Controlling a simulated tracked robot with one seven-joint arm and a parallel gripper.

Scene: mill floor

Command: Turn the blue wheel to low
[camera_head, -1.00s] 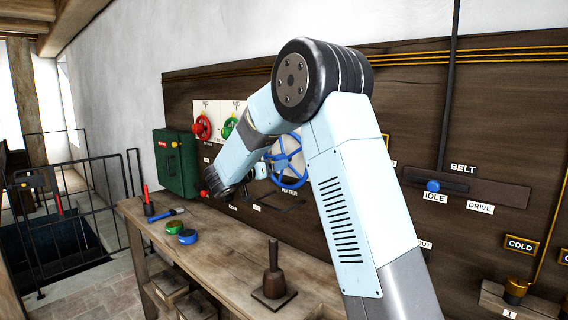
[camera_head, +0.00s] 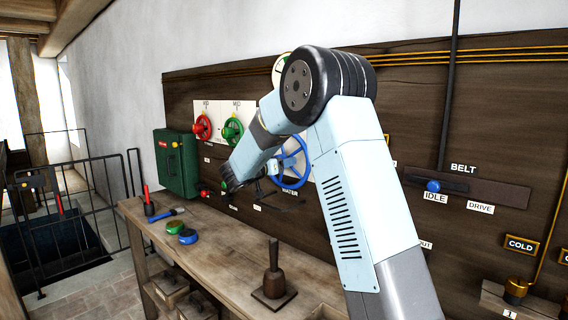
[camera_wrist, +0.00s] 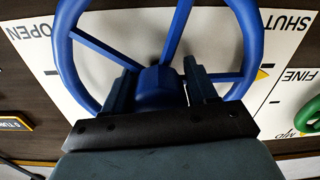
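The blue wheel (camera_head: 291,161) is on the wall panel above the bench, with a WATER label below it. My arm partly covers it in the head view. In the wrist view, the blue wheel (camera_wrist: 253,38) fills the upper middle, in front of a white plate whose letters appear upside down. OPEN is at left and SHUT at right. A yellow pointer shows by the right rim. My gripper (camera_wrist: 160,84) has one finger on each side of the wheel's hub, and the hub fills the gap. The fingers appear closed on it. The gripper is hard to make out in the head view.
Red wheel (camera_head: 202,127) and green wheel (camera_head: 233,131) are left of the blue one, both near MID labels. A green box (camera_head: 176,163) hangs farther left. The bench (camera_head: 222,262) below holds tools, two round pieces and a dark upright handle (camera_head: 273,268). The belt lever (camera_head: 433,187) is at IDLE.

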